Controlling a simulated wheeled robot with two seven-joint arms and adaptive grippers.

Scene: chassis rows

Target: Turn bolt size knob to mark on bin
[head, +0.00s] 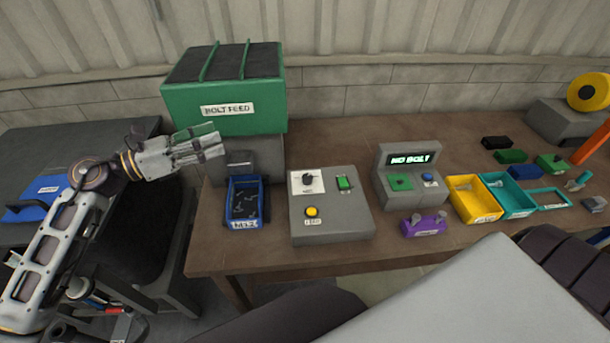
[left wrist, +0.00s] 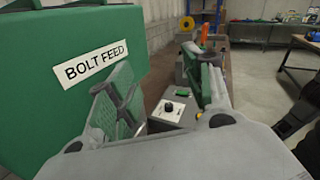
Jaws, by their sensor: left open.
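The bolt size knob (head: 308,178) is a small black dial on a white plate, on top of a grey control box (head: 335,225). It also shows in the left wrist view (left wrist: 168,107), its mark direction too small to read. The blue bin (head: 243,222) holds dark bolts and bears a small label on its front, hard to read. It stands left of the control box, below the green bolt feed hopper (head: 225,105). My left gripper (head: 218,142) is open and empty in front of the hopper, above and left of the knob. My right gripper is not in view.
The control box also has a green switch (head: 345,184) and a yellow button (head: 312,212). Right of it are a "NO BOLT" display unit (head: 410,180), a purple block (head: 425,224), a yellow bin (head: 474,208) and a teal bin (head: 510,197). The hopper stands close to my left gripper.

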